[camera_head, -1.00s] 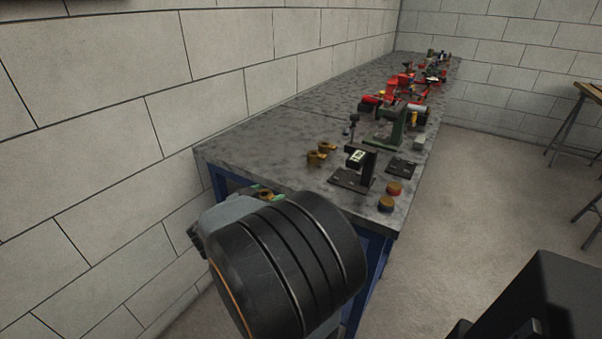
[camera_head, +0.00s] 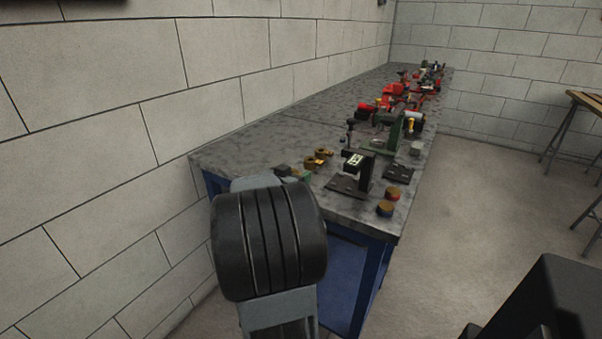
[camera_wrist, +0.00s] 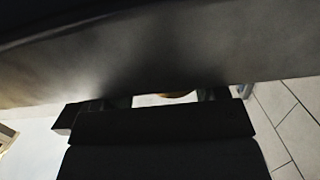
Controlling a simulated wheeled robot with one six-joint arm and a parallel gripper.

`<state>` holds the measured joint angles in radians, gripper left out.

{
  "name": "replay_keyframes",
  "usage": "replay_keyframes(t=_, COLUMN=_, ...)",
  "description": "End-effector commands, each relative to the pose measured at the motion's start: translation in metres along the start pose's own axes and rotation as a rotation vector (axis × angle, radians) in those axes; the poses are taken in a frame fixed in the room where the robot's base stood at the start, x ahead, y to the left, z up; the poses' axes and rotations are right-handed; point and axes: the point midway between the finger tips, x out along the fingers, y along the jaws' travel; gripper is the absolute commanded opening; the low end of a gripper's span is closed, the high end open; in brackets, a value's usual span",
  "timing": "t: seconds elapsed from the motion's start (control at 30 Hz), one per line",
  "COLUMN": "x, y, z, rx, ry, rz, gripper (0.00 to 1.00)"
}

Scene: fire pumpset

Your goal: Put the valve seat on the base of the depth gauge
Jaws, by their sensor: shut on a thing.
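The depth gauge (camera_head: 368,168) is a black stand with a pale display on its head. Its flat dark base (camera_head: 346,188) lies near the front end of the bench and looks bare. My gripper (camera_head: 293,173) is at the near left edge of the bench, left of the gauge, mostly hidden behind my thick black wrist. In the wrist view, my gripper (camera_wrist: 166,98) is shut on a brass-coloured piece, apparently the valve seat (camera_wrist: 176,95). Only a thin rim of it shows; the rest is hidden.
Brass fittings (camera_head: 314,162) stand on the bench between my gripper and the gauge. Two round pucks (camera_head: 386,208) lie right of the base. A green stand (camera_head: 392,135) and red parts (camera_head: 397,92) stand farther back. A wall runs along the left.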

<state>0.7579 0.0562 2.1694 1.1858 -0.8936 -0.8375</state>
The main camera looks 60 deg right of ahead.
Motion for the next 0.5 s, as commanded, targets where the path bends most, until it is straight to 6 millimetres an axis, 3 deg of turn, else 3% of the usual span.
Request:
replay_keyframes(t=0.2, x=0.030, y=0.001, z=-0.004, rx=0.000, ry=0.001, rz=0.003, gripper=0.34)
replay_keyframes(t=0.5, x=0.036, y=0.000, z=-0.004, rx=0.000, ry=0.001, rz=0.000, gripper=0.34)
